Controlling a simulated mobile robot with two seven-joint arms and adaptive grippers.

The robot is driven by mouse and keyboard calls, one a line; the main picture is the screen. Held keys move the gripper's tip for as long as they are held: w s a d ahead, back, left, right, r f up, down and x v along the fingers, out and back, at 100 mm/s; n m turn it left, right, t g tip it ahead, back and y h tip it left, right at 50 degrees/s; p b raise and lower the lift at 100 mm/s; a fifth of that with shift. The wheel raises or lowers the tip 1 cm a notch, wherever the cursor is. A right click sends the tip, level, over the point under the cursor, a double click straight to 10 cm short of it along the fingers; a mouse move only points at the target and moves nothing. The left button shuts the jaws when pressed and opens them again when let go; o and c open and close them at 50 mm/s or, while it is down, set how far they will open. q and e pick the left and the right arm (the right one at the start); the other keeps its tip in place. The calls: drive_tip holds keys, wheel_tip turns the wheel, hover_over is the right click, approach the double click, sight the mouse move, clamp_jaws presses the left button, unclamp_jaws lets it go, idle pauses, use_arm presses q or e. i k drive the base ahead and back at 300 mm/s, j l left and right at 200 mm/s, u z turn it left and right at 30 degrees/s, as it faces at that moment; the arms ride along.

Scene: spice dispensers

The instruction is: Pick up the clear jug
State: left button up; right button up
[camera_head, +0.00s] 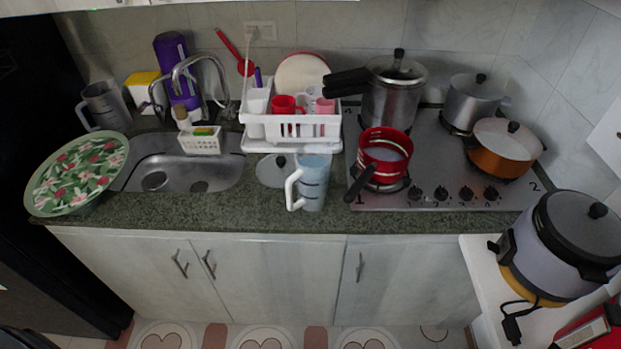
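A translucent pale-blue jug (313,184) with a white handle on its left side stands upright at the front of the counter, just left of the stove. Dark marks show on its wall. A second see-through greyish jug (103,106) with a handle stands at the far left back corner, beside the sink. I cannot tell which of the two the task names. Neither of my grippers shows in the view. A dark shape at the bottom left corner is too cut off to identify.
A white dish rack (250,130) with cups stands behind the pale-blue jug, and a pot lid (275,171) lies to its left. The stove (440,160) with several pots is to the right. The sink (190,174) and a floral round tray (78,172) are left.

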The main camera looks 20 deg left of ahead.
sight(312, 162)
drive_tip(key=k+j+z, duration=0.15)
drive_tip(key=j, duration=0.2)
drive_tip(key=j+z, duration=0.15)
drive_tip(key=j, duration=0.15)
drive_tip(key=k+j+z, duration=0.15)
drive_tip(key=j, duration=0.2)
drive_tip(key=k+j+z, duration=0.15)
drive_tip(key=j, duration=0.15)
